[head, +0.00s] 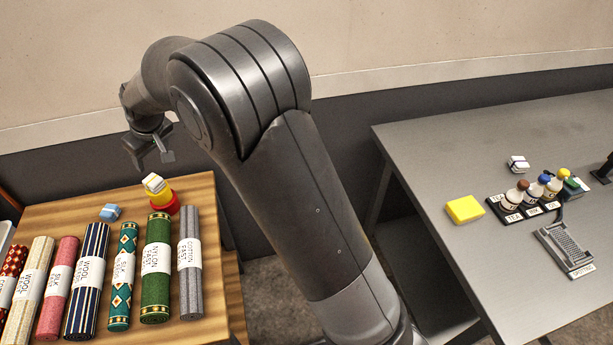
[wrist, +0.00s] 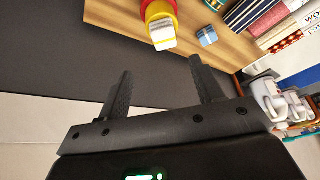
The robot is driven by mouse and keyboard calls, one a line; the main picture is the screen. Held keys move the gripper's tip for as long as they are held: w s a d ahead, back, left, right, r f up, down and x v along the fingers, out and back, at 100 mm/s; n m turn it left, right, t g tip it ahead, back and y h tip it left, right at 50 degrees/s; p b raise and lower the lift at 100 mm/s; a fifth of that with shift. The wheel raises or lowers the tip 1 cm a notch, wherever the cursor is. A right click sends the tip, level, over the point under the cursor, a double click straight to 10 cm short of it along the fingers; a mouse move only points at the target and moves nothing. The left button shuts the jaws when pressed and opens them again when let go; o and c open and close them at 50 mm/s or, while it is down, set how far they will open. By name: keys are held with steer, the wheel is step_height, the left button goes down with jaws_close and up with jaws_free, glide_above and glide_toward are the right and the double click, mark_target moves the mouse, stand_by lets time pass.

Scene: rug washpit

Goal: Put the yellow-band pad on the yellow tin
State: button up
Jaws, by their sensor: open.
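The yellow-band pad (head: 154,183), a small white block with a yellow stripe, sits on top of the yellow tin (head: 162,198), looking slightly tilted. The tin shows red around its lower part and stands at the back right of the wooden table. In the wrist view the pad (wrist: 162,36) lies just beyond the fingers, with the yellow and red tin (wrist: 158,11) behind it. My gripper (head: 152,162) is open and empty, above and a little behind the pad and apart from it. Both fingers (wrist: 160,65) show in the wrist view.
A blue pad (head: 110,212) lies left of the tin. Several labelled rolled rugs (head: 122,275) lie in a row in front.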

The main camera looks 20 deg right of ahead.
steer(key=s+d+r+m, duration=0.1)
steer(key=s+d+r, duration=0.25)
steer(key=d, duration=0.35)
steer(key=s+d+r+m+t, duration=0.1)
steer(key=s+d+r+m, duration=0.15)
steer(key=d+r, duration=0.35)
steer(key=s+d+r+m, duration=0.1)
steer(key=s+d+r, duration=0.3)
steer(key=d, duration=0.4)
steer(key=s+d+m+h, duration=0.1)
steer(key=s+d+m, duration=0.1)
steer(key=s+d, duration=0.5)
steer(key=s+d+f+m+t+h, duration=0.1)
steer(key=s+d+m+h, duration=0.1)
steer(key=s+d, duration=0.6)
steer(key=s, duration=0.6)
steer(key=shift+s+d, duration=0.3)
steer(key=shift+s, duration=0.1)
